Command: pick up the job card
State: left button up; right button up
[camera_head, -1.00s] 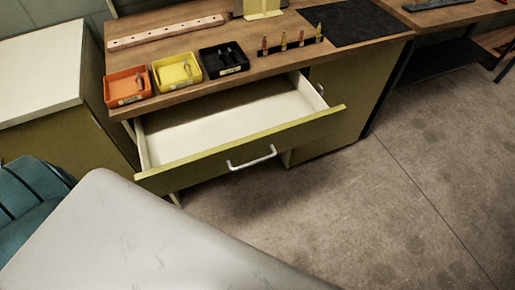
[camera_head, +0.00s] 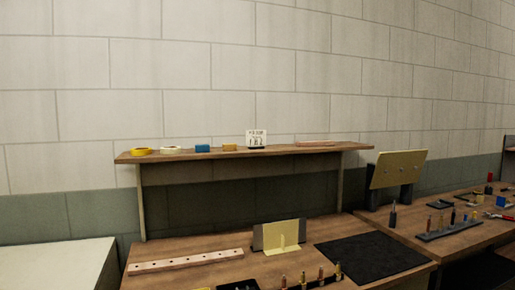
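A small white card with dark printing (camera_head: 257,138) stands upright on the wooden shelf (camera_head: 180,155) above the workbench; it may be the job card, but the print is too small to read surely. A pale yellow plate (camera_head: 280,236) stands upright in a holder on the bench below. Neither of my grippers is in view.
The shelf also holds yellow tape (camera_head: 142,151), a pale roll (camera_head: 171,150), a blue block (camera_head: 203,148), a yellow block (camera_head: 230,148) and a flat wooden piece (camera_head: 317,143). The bench holds a drilled strip (camera_head: 186,261) and a black mat (camera_head: 370,257).

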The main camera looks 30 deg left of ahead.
aim_at(256, 139)
jog(key=i+l+u, duration=0.25)
jog(key=u, duration=0.2)
jog(key=i+l+u, duration=0.25)
jog(key=u, duration=0.2)
jog(key=i+l, duration=0.15)
jog(key=l, duration=0.2)
jog(key=i+l, duration=0.2)
jog(key=l, duration=0.15)
jog(key=i+l+u, duration=0.1)
jog(key=l, duration=0.25)
jog(key=i+l, duration=0.25)
jog(key=i+l+u, duration=0.1)
jog(key=l, duration=0.35)
jog(key=i+l, duration=0.2)
jog(key=l, duration=0.2)
jog(key=i+l, duration=0.15)
jog(key=l, duration=0.2)
jog(key=i+l+u, duration=0.1)
jog(key=l, duration=0.3)
